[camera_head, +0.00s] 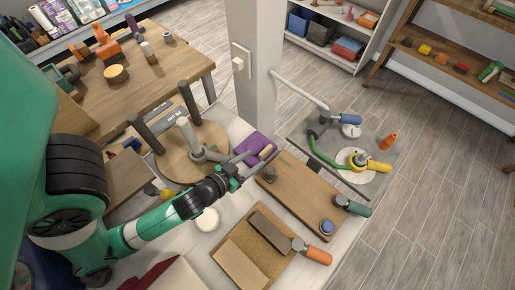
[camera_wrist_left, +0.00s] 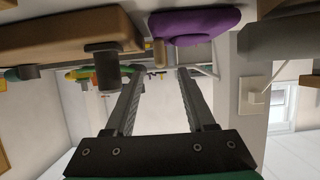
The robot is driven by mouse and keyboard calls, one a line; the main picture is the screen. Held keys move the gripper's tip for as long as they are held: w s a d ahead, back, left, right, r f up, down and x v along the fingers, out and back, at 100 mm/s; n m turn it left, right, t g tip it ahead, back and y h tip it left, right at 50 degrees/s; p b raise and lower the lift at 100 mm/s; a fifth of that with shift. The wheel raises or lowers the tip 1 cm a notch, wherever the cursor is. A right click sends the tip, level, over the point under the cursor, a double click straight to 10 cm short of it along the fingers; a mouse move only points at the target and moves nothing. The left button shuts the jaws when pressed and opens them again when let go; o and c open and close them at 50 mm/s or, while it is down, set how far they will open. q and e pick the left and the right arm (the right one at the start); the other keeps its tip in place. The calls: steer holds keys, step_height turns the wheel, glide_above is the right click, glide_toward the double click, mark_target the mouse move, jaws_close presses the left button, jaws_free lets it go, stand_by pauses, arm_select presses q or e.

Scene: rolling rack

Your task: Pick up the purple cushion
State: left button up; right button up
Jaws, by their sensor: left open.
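The purple cushion (camera_head: 252,142) lies on the light worktop, beside the round wooden board, in the head view. In the left wrist view the purple cushion (camera_wrist_left: 197,24) shows at the top, above and slightly right of the fingers. A short tan wooden piece (camera_wrist_left: 159,52) is beside it. My left gripper (camera_head: 244,160) is open, with its fingertips close to the cushion's near side; the fingers partly cover it in the head view. In the left wrist view my left gripper (camera_wrist_left: 160,71) has nothing visible between its fingers. I cannot tell whether it touches the cushion. My right gripper is not in view.
A round wooden board (camera_head: 178,163) with dark upright posts stands left of the cushion. A wooden board (camera_head: 300,196) lies to its right, with a grey mat (camera_head: 318,150) holding tools beyond. A white pillar (camera_head: 254,65) rises behind. A cork tray (camera_head: 278,264) lies in front.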

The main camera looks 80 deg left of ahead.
mark_target(264, 151)
arm_select(q)
steer(key=shift+x, duration=1.05)
steer(key=x, duration=0.5)
steer(key=shift+w+a+r, duration=0.15)
steer(key=shift+a+r, duration=0.05)
jaws_close()
